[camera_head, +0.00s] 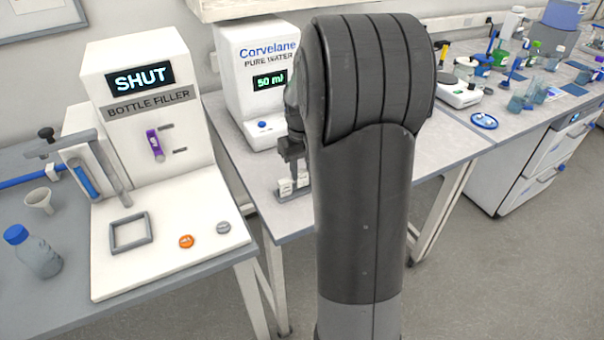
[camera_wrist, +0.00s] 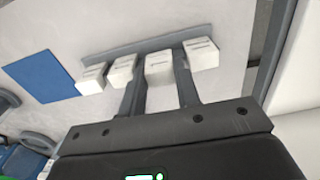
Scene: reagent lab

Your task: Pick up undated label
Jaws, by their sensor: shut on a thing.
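Several small white label blocks stand in a row along a grey rack (camera_wrist: 150,48) in the wrist view. My gripper (camera_wrist: 160,72) is shut on one white label (camera_wrist: 158,66), with a dark finger on each side of it. Other labels stand to its left (camera_wrist: 122,70) and right (camera_wrist: 201,54). The print on them is too small to read, so I cannot tell which is undated. In the head view my gripper (camera_head: 292,165) points down at the labels (camera_head: 285,187) at the bench's front edge, partly hidden by my arm. I cannot tell whether the held label is clear of the rack.
A pure water dispenser (camera_head: 250,85) stands behind the labels. A bottle filler (camera_head: 145,110) reading SHUT is on the left bench, with a blue-capped bottle (camera_head: 40,255) beside it. A blue mat (camera_wrist: 42,76) lies left of the rack. Glassware crowds the right bench.

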